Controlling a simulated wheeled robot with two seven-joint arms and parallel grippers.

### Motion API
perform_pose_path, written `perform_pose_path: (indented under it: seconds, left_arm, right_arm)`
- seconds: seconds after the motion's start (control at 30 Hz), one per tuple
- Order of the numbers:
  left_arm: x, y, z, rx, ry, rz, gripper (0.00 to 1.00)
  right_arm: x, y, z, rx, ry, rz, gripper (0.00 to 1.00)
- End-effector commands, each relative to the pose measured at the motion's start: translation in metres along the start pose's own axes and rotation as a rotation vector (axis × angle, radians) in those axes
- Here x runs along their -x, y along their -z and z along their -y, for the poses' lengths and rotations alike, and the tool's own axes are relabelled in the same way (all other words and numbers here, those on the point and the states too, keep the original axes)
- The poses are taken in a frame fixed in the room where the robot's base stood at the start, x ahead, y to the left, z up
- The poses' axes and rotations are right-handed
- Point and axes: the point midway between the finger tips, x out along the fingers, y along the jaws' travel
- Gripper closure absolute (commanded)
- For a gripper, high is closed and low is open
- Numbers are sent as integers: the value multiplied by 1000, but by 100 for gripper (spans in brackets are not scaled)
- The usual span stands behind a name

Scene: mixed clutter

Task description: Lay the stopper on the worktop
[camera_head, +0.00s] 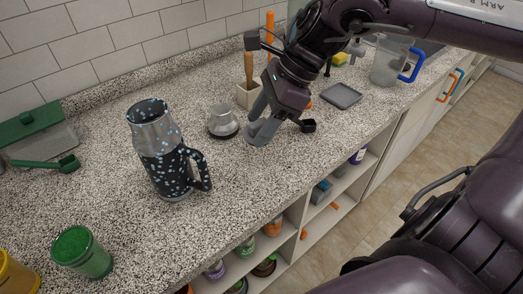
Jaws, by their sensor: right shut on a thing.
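The stopper (223,118), a small pale metallic cone with a dark round base, is just left of my right gripper, upright, low over or on the speckled worktop (120,230). My right gripper (251,124) reaches down from the upper right, its grey fingers beside the stopper's base. It is shut on the stopper, though the exact contact is hard to see. Whether the dark base touches the worktop cannot be told. A black and blue speckled flask (168,165) with a metal upper part and a handle stands upright to the left. My left gripper is not in view.
A holder (248,95) with a wooden-handled tool stands behind the gripper, and a black scoop (308,126) to its right. Farther right are a grey tray (342,96) and a clear jug (388,62). A green jar (82,252) stands front left. Worktop between flask and front edge is clear.

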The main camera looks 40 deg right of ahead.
Motion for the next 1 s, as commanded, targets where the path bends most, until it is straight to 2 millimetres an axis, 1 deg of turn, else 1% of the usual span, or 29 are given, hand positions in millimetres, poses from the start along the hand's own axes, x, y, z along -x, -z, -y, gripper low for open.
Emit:
perform_pose_path:
  seconds: [0.03, 0.1, 0.33, 0.5, 0.6, 1.0]
  left_arm:
    - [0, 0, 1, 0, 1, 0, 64]
    - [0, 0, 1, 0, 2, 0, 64]
    - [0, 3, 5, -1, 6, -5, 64]
    - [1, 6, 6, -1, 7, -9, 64]
    - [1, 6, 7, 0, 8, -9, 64]
    - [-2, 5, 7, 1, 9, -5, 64]
  right_arm:
    - [-11, 6, -1, -2, -5, 2, 69]
    - [-22, 12, -1, -1, -5, 1, 69]
    - [-41, 23, 0, -1, -2, 0, 69]
    - [-64, 36, -1, -2, -4, -1, 69]
    - [-72, 41, 0, -1, -2, 1, 69]
    - [-75, 43, 0, 0, 1, 0, 69]
